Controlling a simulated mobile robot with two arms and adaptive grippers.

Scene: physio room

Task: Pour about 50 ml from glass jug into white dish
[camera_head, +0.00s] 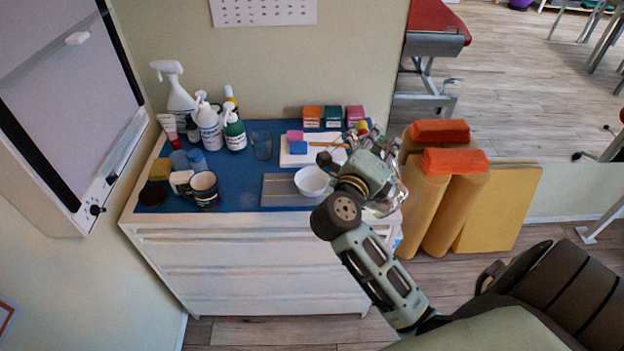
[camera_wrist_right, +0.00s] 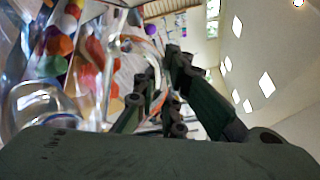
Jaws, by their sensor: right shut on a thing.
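The white dish (camera_head: 311,182) stands upright near the front edge of the blue-topped cabinet. My right gripper (camera_head: 364,146) is just right of the dish and above the cabinet's right end. It is shut on the clear glass jug (camera_head: 392,203), which is mostly hidden behind the gripper in the head view. In the right wrist view, the glass of the jug (camera_wrist_right: 110,62) fills the left side, beside my right fingers (camera_wrist_right: 160,95). How much liquid the jug holds cannot be made out. My left gripper is not in view.
A grey mat (camera_head: 278,192) lies beside the dish. A dark mug (camera_head: 204,190), a clear glass (camera_head: 262,145), spray and pump bottles (camera_head: 208,128) and a white tray (camera_head: 298,160) share the blue top (camera_head: 236,192). Orange-topped bolsters (camera_head: 430,205) stand right of the cabinet.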

